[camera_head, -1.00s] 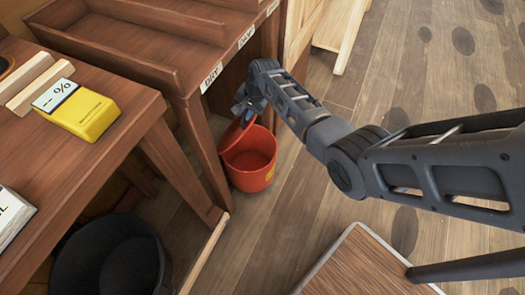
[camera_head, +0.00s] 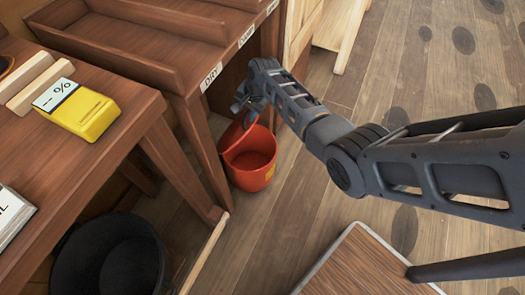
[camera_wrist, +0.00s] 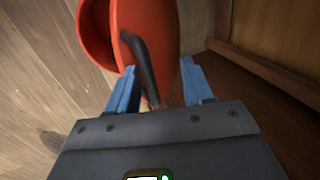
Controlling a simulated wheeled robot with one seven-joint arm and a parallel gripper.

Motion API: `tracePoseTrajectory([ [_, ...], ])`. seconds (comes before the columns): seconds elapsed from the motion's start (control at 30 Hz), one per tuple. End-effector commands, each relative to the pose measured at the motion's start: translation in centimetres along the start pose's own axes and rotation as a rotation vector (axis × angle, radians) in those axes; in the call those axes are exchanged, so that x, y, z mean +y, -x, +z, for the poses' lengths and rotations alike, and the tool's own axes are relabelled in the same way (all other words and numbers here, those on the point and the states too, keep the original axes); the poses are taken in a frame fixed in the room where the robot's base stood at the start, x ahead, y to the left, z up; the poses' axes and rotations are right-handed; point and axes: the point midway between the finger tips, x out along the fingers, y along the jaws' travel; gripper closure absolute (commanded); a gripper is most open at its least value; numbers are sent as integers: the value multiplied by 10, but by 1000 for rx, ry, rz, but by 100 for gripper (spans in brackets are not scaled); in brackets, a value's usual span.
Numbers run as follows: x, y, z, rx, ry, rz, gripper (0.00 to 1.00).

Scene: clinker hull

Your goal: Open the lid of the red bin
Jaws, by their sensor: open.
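The red bin (camera_head: 252,176) stands on the floor beside the wooden counter, its inside partly visible from above. Its red lid (camera_head: 233,131) is raised and tilted up at the bin's back left side. In the wrist view the bin (camera_wrist: 92,35) is at the upper left, and the lid (camera_wrist: 160,22) carries a dark curved handle (camera_wrist: 139,60). My gripper (camera_wrist: 158,78) is open, with the handle between its two blue fingers and no clear grip on it. In the head view my gripper (camera_head: 246,108) is at the lid, its fingers hard to make out.
A wooden counter (camera_head: 170,60) with labelled trays stands close behind the bin. A desk (camera_head: 120,110) with a yellow device (camera_head: 84,113) is at the left. A black bin (camera_head: 110,255) sits below it. Open plank floor (camera_head: 425,75) lies to the right.

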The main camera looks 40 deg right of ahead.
Motion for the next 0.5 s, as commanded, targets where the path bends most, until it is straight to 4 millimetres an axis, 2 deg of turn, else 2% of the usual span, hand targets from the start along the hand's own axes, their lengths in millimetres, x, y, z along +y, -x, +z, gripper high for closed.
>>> tracePoseTrajectory([
  [0.17,-1,10,0,0,-1,0,49],
  [0.5,-2,43,0,0,0,1,49],
])
